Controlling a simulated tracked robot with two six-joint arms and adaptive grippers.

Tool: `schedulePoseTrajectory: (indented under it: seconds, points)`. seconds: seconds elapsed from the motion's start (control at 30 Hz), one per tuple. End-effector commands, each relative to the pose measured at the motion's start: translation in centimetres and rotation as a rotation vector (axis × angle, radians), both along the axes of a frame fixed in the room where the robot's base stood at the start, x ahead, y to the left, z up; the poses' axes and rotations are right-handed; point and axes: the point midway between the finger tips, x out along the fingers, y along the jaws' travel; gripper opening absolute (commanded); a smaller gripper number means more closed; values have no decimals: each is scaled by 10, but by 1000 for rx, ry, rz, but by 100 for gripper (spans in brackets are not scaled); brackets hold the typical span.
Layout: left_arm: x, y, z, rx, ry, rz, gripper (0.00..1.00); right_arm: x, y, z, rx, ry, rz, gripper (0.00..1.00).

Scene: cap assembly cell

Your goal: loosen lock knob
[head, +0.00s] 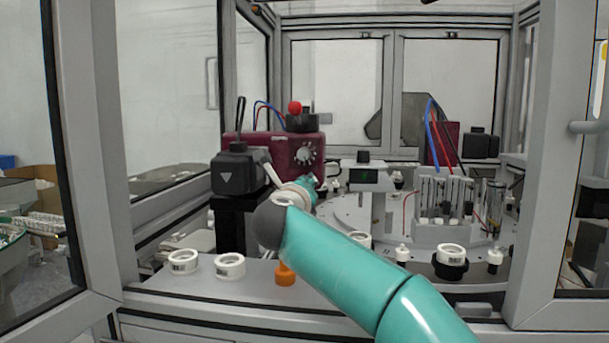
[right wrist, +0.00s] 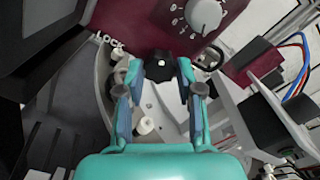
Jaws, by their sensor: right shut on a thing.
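The lock knob (right wrist: 158,65) is a black knob with a small pale dot at its middle, below the maroon housing in the right wrist view. In the head view my right gripper (head: 318,184) reaches in below the maroon unit (head: 270,148), and my own arm hides the knob there. My left gripper is in neither view.
A black block with a triangle mark (head: 238,170) stands left of the maroon unit. White rings (head: 230,265) and an orange piece (head: 286,276) are on the front ledge. A grey round table (head: 385,215) with fixtures lies to the right. Frame posts flank the opening.

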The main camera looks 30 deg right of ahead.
Motion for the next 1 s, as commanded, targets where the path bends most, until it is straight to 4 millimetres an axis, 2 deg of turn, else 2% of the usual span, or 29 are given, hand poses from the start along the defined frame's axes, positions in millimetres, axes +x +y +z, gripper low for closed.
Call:
schedulePoseTrajectory:
  seconds: [0.03, 0.33, 0.37, 0.5, 0.83, 1.0]
  points:
    - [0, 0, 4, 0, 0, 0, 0, 0, 0, 2, -20, 15, 1, 1]
    - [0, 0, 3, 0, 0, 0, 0, 0, 1, -1, -31, 21, 3, 1]
    - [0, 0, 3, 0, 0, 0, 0, 0, 1, -1, -31, 21, 3, 39]
    - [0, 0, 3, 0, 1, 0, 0, 0, 0, 0, -30, 20, 1, 61]
    - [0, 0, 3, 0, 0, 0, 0, -1, 0, 0, -29, 19, 1, 61]
    - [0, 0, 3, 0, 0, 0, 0, -10, 7, 1, -29, 19, 2, 61]
